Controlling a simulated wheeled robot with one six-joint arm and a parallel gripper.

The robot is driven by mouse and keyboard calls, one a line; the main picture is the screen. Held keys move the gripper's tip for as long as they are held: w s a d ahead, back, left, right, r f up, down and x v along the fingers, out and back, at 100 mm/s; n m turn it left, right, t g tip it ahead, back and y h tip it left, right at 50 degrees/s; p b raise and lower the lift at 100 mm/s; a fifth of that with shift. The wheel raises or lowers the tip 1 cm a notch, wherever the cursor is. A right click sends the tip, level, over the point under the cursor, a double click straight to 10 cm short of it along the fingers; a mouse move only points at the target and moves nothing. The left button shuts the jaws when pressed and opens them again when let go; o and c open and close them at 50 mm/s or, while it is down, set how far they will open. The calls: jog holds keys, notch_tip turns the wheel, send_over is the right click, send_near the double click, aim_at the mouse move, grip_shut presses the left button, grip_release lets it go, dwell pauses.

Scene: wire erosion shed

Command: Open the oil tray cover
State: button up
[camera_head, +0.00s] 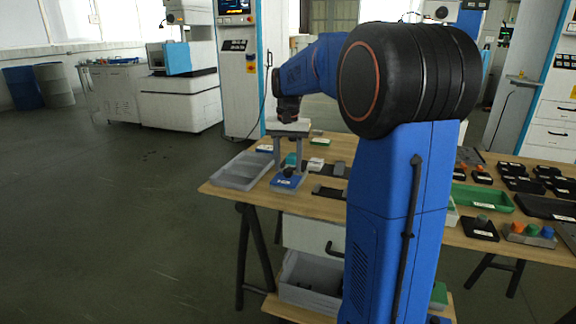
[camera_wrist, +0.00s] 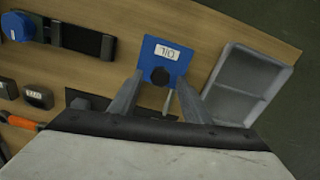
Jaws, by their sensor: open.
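The oil tray cover is a blue square plate (camera_head: 284,184) with a white label and a black knob, near the table's left front edge. In the wrist view the cover (camera_wrist: 153,50) lies ahead of my fingers, its label reading OIL and its dark knob (camera_wrist: 160,76) on the side nearer me. My gripper (camera_head: 289,168) points down over the cover. Its fingers are open, and in the wrist view the gripper (camera_wrist: 159,80) has one finger on each side of the knob, with gaps showing. I cannot tell whether the fingertips touch the plate.
An empty grey divided tray (camera_head: 240,170) stands left of the cover; it also shows in the wrist view (camera_wrist: 243,85). Dark pads and small blocks (camera_head: 316,163) lie to the right. A green tray (camera_head: 483,198) is farther right. The floor left of the table is clear.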

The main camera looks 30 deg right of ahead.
jog(key=shift+f, duration=0.3)
grip_shut()
jog(key=w+d, duration=0.4)
jog(key=d, duration=0.1)
dwell(0.3)
grip_release()
jog(key=shift+r, duration=0.1)
